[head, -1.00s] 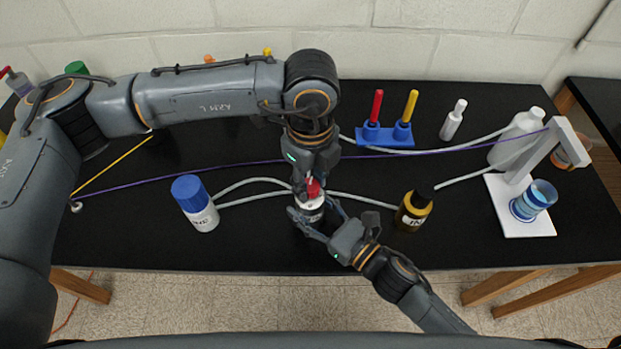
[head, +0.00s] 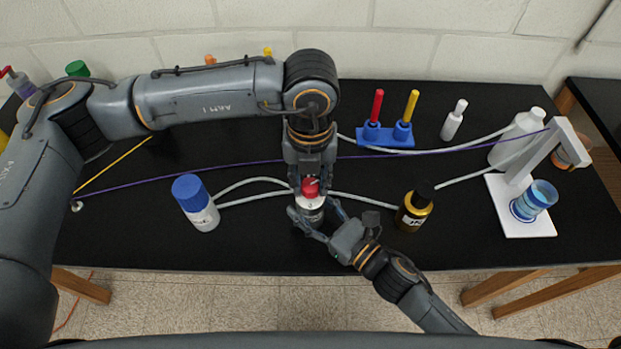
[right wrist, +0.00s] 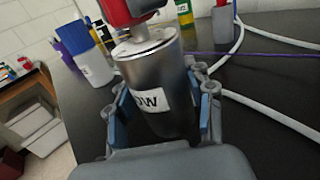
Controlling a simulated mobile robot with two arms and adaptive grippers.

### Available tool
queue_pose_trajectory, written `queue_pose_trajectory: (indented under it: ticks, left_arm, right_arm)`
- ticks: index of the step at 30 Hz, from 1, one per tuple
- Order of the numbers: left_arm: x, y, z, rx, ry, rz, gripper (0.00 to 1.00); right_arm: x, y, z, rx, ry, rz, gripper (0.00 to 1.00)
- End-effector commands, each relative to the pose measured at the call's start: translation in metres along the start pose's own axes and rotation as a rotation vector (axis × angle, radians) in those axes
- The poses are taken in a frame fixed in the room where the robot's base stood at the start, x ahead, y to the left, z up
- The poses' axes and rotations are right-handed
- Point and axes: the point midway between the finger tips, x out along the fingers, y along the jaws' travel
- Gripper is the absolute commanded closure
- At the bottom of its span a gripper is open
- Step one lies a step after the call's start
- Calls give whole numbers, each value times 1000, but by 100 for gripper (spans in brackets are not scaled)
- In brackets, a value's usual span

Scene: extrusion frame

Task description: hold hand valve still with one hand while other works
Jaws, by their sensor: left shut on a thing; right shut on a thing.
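The hand valve (head: 310,206) stands upright on the black table, a silver cylinder with a red knob (head: 311,187) on top. Its metal body (right wrist: 155,90) fills the middle of the right wrist view, with a partly hidden white label. My right gripper (head: 318,222) is shut on the body from the front right; its blue-padded fingers lie on both sides of it in the right wrist view (right wrist: 165,112). My left gripper (head: 311,181) comes down from above and is shut on the red knob. Its fingertips are partly hidden by the knob in the head view.
Pale hoses run from both sides of the valve. A blue-capped white bottle (head: 197,204) stands left, an amber bottle (head: 415,208) right. Behind are a blue rack (head: 384,136) and a purple line (head: 230,164) across the table. A white stand (head: 520,222) is at right.

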Motion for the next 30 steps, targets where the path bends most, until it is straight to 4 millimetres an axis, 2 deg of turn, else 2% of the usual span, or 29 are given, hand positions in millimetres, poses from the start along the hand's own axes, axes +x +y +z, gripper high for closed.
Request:
queue_pose_trajectory:
  ticks: [30]
  left_arm:
    - [0,1,1,966,-1,0,99]
  right_arm:
    - [0,0,0,0,1,0,84]
